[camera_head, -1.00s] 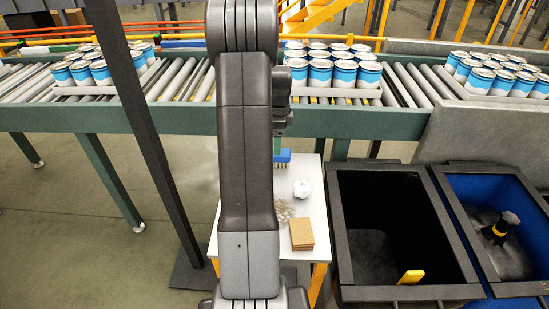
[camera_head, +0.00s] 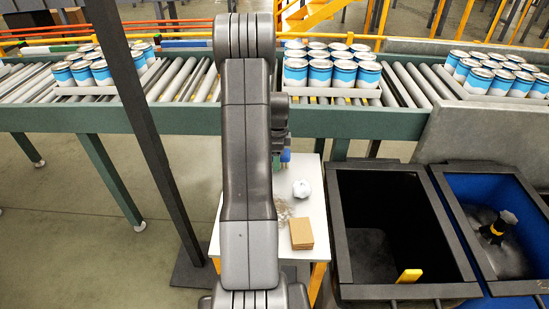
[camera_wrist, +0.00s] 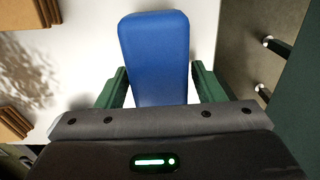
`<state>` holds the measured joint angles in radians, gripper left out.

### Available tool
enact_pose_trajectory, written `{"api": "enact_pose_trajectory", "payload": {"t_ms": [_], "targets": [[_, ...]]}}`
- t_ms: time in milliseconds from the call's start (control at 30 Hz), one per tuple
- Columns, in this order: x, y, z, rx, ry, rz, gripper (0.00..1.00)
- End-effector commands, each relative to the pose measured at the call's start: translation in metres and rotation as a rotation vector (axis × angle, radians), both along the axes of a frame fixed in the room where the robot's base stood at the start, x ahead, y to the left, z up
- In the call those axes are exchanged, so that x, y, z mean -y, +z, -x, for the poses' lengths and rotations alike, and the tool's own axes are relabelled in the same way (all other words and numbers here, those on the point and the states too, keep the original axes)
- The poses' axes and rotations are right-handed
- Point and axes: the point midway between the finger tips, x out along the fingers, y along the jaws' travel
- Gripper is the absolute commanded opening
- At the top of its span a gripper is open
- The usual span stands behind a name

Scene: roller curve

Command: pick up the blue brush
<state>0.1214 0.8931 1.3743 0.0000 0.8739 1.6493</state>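The blue brush shows in the wrist view (camera_wrist: 155,55) as a rounded blue block seen from above, with its near end hidden by my gripper body. In the head view only a small blue part (camera_head: 285,155) shows beside my arm, near the far edge of the white table. My gripper (camera_wrist: 158,84) has its two green fingers on either side of the brush, close along its long sides. Whether the fingers press on it is not clear. The bristles are hidden now.
The white table (camera_head: 312,212) also bears a white crumpled ball (camera_head: 301,188), brown cardboard pieces (camera_head: 302,233) and a small pale pile (camera_head: 283,210). A black bin (camera_head: 350,293) and a blue bin (camera_head: 465,183) stand right. A roller conveyor with cans (camera_head: 320,72) runs behind.

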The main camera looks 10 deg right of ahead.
Motion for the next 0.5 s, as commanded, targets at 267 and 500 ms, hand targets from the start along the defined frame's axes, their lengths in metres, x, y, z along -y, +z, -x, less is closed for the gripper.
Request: {"api": "enact_pose_trajectory", "payload": {"t_ms": [267,500], "targets": [[0.0,0.0005,-0.0002,0.0,0.0,0.0,0.21],[0.0001,0.0053,-0.0005,0.001,0.0,0.0,0.21]]}}
